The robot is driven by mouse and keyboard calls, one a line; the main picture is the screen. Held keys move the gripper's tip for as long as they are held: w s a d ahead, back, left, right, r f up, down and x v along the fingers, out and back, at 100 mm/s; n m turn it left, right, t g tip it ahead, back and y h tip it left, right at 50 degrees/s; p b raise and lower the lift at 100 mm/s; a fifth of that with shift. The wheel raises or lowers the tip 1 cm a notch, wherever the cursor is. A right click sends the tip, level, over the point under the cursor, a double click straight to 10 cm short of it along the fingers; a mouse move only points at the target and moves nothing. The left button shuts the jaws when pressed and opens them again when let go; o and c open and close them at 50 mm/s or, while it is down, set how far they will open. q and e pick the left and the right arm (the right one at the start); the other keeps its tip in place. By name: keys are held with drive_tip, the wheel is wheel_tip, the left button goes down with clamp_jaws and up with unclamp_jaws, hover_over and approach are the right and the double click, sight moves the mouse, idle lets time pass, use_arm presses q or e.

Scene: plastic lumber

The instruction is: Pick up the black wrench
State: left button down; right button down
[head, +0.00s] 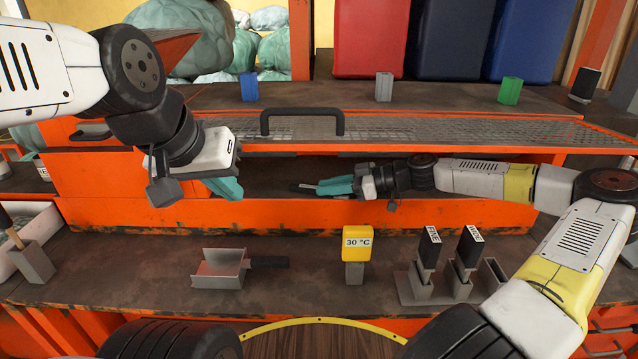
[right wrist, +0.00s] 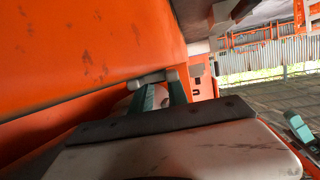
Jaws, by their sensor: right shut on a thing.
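The black wrench (head: 301,188) is a small dark piece at the tips of my right gripper (head: 330,187), inside the low opening of the orange cabinet. My right gripper has teal fingers and is shut on the wrench. In the right wrist view the fingers (right wrist: 158,95) close around a grey-looking piece (right wrist: 152,78) close to an orange panel. Most of the wrench is hidden by the fingers. My left gripper (head: 228,187) hangs in front of the cabinet at the left, away from the wrench. The gap between its fingers does not show clearly.
A mesh cover with a dark handle (head: 302,121) lies above the opening. Blue, grey and green blocks stand behind.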

drive_tip(key=shift+r, duration=0.45)
drive_tip(key=s+d, duration=0.3)
drive_tip(key=d, duration=1.1)
drive_tip(key=s+d, duration=0.3)
drive_tip(key=d, duration=1.2)
drive_tip(key=s+d, duration=0.2)
drive_tip(key=d, duration=1.3)
drive_tip(key=shift+s+r, duration=0.3)
drive_tip(key=shift+s, duration=0.1)
